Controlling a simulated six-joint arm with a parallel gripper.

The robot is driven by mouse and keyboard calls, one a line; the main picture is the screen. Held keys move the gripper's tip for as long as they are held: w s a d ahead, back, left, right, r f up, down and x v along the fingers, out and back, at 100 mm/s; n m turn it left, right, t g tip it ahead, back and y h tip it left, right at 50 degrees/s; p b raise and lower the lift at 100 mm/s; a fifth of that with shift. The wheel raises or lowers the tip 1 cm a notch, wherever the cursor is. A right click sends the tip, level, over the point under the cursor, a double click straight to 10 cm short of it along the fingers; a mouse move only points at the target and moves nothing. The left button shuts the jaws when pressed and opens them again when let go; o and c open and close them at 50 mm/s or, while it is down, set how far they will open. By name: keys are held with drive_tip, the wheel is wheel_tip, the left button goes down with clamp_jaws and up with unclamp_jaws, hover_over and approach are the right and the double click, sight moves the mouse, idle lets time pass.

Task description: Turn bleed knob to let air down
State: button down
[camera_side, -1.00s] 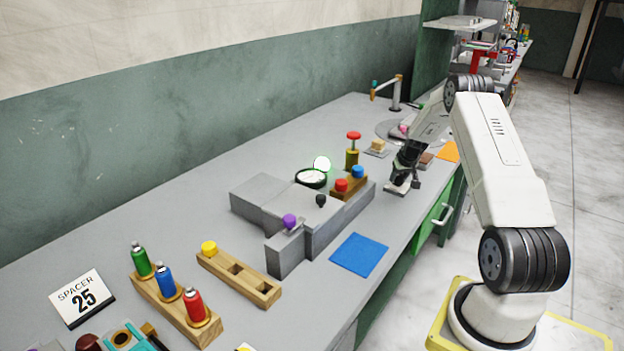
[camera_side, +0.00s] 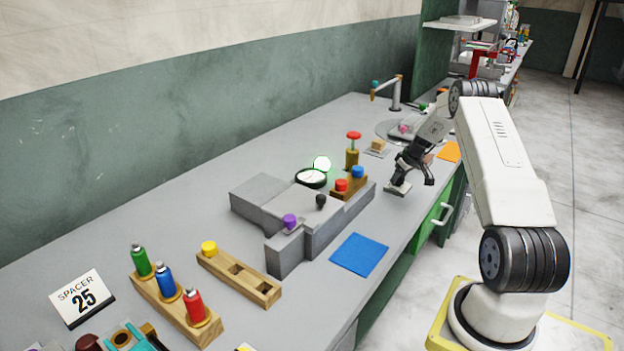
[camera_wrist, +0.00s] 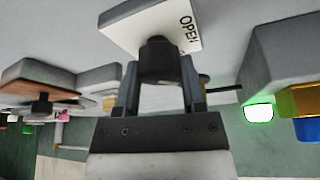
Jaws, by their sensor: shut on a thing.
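The bleed knob (camera_wrist: 158,58) is a dark round knob on a pale plate (camera_wrist: 120,22) marked "OPEN", seen in the wrist view. My gripper (camera_wrist: 160,78) has one finger on each side of the knob and is shut on it. In the side view my gripper (camera_side: 402,178) reaches down, tilted, to the small plate (camera_side: 396,189) near the bench's right edge; the knob itself is hidden there. A round dial gauge (camera_side: 311,178) with a black rim sits on the grey block; its reading is too small to tell.
Left of my gripper stand a wooden block with red (camera_side: 341,185) and blue (camera_side: 358,171) buttons, a red-topped brass post (camera_side: 353,150) and a glowing green-white lamp (camera_side: 322,163). A blue mat (camera_side: 359,254) lies in front. A swing-arm post (camera_side: 394,95) stands behind.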

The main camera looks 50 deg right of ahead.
drive_tip(key=n+y, duration=0.2)
drive_tip(key=n, duration=0.3)
drive_tip(key=n+y, duration=0.1)
drive_tip(key=n, duration=0.4)
drive_tip(key=shift+g+y, duration=0.4)
drive_tip(key=shift+c, duration=0.9)
unclamp_jaws()
drive_tip(key=shift+r, duration=0.1)
drive_tip(key=v, duration=0.7)
drive_tip(key=shift+r, duration=0.25)
drive_tip(key=shift+s+d, duration=0.1)
